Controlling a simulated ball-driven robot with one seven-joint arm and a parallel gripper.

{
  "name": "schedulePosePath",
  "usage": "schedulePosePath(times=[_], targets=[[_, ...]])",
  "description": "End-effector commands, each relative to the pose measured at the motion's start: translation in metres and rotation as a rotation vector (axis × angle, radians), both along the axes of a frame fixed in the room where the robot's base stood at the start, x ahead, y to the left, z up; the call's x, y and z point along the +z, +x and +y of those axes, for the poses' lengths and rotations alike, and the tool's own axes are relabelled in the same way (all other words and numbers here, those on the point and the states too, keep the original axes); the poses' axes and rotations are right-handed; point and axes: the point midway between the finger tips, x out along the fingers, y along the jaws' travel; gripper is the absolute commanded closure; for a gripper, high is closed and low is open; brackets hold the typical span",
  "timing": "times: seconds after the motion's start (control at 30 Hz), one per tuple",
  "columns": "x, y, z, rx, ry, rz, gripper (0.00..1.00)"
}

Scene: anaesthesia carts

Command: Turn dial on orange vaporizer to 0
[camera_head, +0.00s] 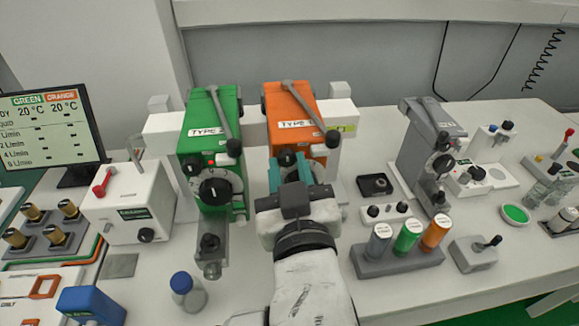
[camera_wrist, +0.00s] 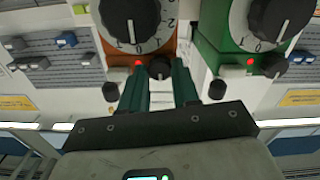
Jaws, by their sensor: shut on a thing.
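The orange vaporizer (camera_head: 291,105) stands upright right of the green one. In the wrist view its black dial (camera_wrist: 131,18) sits in a white numbered ring, with the pointer line toward the picture's bottom; I cannot read surely which number it meets. A small black knob (camera_wrist: 159,68) sits beside the dial, and it also shows in the head view (camera_head: 287,156). My gripper (camera_wrist: 159,75) has its teal fingers on either side of this small knob, shut on it. In the head view my gripper (camera_head: 289,172) hides the dial.
The green vaporizer (camera_head: 210,125) stands close on the left, with its own dial (camera_head: 215,190). A grey device (camera_head: 430,140) stands to the right. A rack of grey, green and orange bottles (camera_head: 398,262) and a blue-capped bottle (camera_head: 186,290) stand at the front.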

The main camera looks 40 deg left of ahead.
Motion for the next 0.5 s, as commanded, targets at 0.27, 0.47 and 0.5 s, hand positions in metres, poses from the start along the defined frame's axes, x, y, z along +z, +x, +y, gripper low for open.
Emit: schedulePosePath(times=[0.27,0.47,0.5], targets=[[0.0004,0.0,0.0,-0.001,-0.003,-0.005,0.66],[0.0003,0.0,0.0,0.0,-0.003,-0.004,0.59],[0.0002,0.0001,0.0,0.0,-0.003,-0.004,0.59]])
